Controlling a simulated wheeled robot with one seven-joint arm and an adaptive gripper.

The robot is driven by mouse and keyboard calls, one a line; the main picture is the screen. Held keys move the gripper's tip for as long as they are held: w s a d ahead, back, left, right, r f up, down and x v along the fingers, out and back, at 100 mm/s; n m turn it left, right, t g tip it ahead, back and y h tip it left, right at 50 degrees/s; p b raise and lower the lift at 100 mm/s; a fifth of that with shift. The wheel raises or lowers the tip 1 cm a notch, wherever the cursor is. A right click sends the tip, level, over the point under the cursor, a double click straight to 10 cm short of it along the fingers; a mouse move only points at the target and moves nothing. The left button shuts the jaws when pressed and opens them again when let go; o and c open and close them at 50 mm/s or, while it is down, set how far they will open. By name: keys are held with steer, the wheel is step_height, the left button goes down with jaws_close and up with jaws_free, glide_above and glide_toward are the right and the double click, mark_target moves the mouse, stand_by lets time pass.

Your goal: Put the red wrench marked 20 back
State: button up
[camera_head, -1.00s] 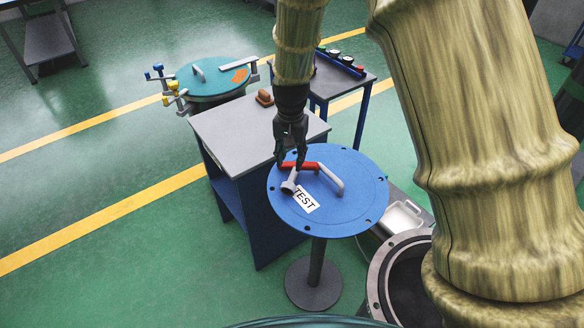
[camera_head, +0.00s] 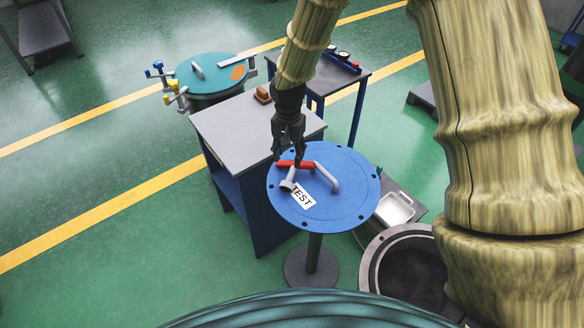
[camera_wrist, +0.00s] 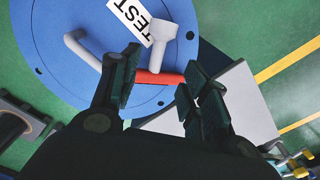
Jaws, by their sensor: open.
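The wrench has a red handle (camera_head: 298,164) and a pale grey head (camera_head: 288,184), and lies on a round blue lid (camera_head: 335,202). No number is readable on it. My gripper (camera_head: 288,157) points down just above the red handle. In the wrist view my gripper (camera_wrist: 157,84) is open, with the red handle (camera_wrist: 158,77) showing between its two fingers. I cannot tell whether a finger touches it. The wrench head (camera_wrist: 165,40) lies beside the white TEST label (camera_wrist: 132,20).
The lid's grey bar handle (camera_head: 327,177) stands close to the wrench. A grey-topped table (camera_head: 235,125) is behind, with a brown block (camera_head: 262,95) on it. A teal lid (camera_head: 210,75) is farther back. An open round vessel (camera_head: 405,270) and a white tray (camera_head: 395,208) are at right.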

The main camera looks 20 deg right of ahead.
mark_target(291, 173)
steer(key=shift+w+f+p, duration=0.1)
steer(key=shift+f+p, duration=0.65)
steer(key=shift+f, duration=2.05)
steer(key=shift+w+d+f+p, duration=0.1)
steer(key=shift+d+f+p, duration=0.05)
steer(key=shift+f+p, duration=0.5)
steer(key=shift+w+d+f+p, duration=0.1)
steer(key=shift+f+p, duration=0.3)
steer(key=shift+f, duration=0.3)
steer(key=shift+f+p, duration=0.4)
steer(key=shift+f, duration=0.9)
jaws_close()
